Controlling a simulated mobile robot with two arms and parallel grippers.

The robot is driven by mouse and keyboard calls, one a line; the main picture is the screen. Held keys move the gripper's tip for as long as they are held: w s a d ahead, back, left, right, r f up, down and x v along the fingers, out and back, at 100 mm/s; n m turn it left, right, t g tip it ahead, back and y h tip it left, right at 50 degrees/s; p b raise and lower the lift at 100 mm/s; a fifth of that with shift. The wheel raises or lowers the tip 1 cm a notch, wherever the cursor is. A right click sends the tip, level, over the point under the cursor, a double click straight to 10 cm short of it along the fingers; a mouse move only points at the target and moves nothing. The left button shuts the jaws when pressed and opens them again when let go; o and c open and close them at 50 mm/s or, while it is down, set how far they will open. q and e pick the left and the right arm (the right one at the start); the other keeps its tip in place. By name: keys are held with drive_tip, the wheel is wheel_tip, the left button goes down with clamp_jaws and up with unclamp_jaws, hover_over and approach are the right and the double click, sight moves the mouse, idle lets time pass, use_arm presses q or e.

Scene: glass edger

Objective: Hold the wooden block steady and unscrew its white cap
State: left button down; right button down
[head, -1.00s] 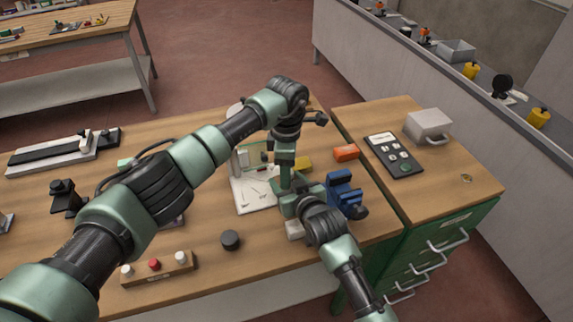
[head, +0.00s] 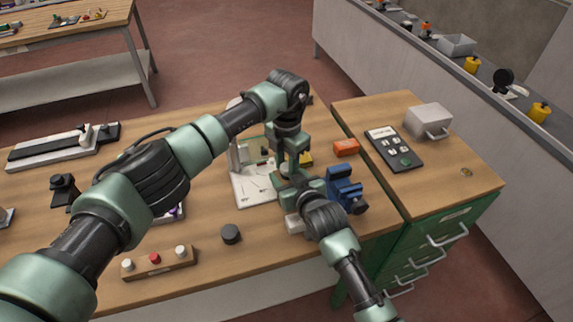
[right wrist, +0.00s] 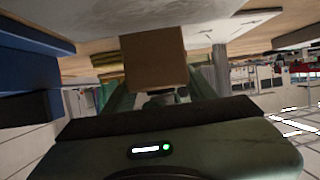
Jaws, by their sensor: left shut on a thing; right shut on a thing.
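In the right wrist view a brown wooden block (right wrist: 153,58) sits between the fingers of my right gripper (right wrist: 155,92), which is shut on it. In the head view the block is hidden behind my arms. My right gripper (head: 293,187) comes from the lower right, above the table's right part. My left gripper (head: 289,167) points down from above, directly over the right one, and is shut. The two are close together. The white cap is hidden; the left fingers are shut where the block's top lies.
A blue vise-like device (head: 343,190) stands just right of the grippers, an orange box (head: 346,147) behind it. A white board (head: 250,190) is left of them. A black round knob (head: 230,234) and a wooden strip with white and red knobs (head: 158,265) lie in front.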

use_arm(q)
drive_tip(key=n, duration=0.3)
drive_tip(key=shift+n, duration=0.4)
drive_tip(key=c, duration=1)
unclamp_jaws()
drive_tip(key=shift+d, duration=0.1)
